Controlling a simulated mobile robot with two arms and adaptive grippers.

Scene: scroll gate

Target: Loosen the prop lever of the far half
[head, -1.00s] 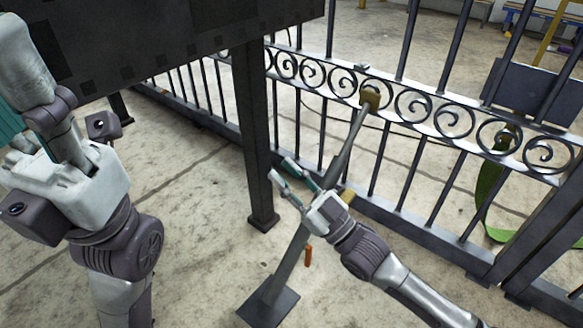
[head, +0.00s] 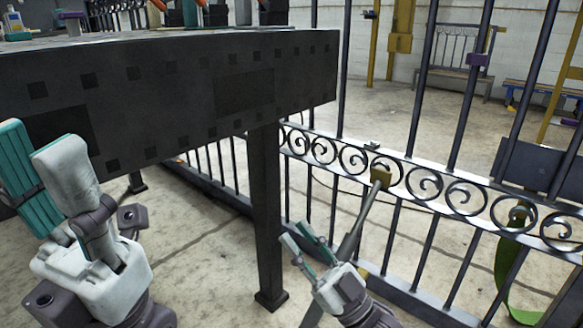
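The scroll gate (head: 440,187), dark bars with a band of scrolls, crosses the right side of the head view. A grey slanted prop bar (head: 352,236) leans up to a brass-coloured block (head: 381,176) on the scroll band. The bar's lower end is cut off by the picture's bottom edge, and no prop lever can be made out. My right gripper (head: 305,244) is open and empty, its teal-lined fingers pointing up-left beside the bar. Whether it touches the bar I cannot tell. My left gripper (head: 42,150) is open and empty at the far left, before the dark table.
A dark table (head: 200,95) with items on top fills the upper left, its leg (head: 266,220) left of my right gripper. A green strap (head: 512,262) hangs at the gate's right. A bench (head: 455,65) stands beyond the bars.

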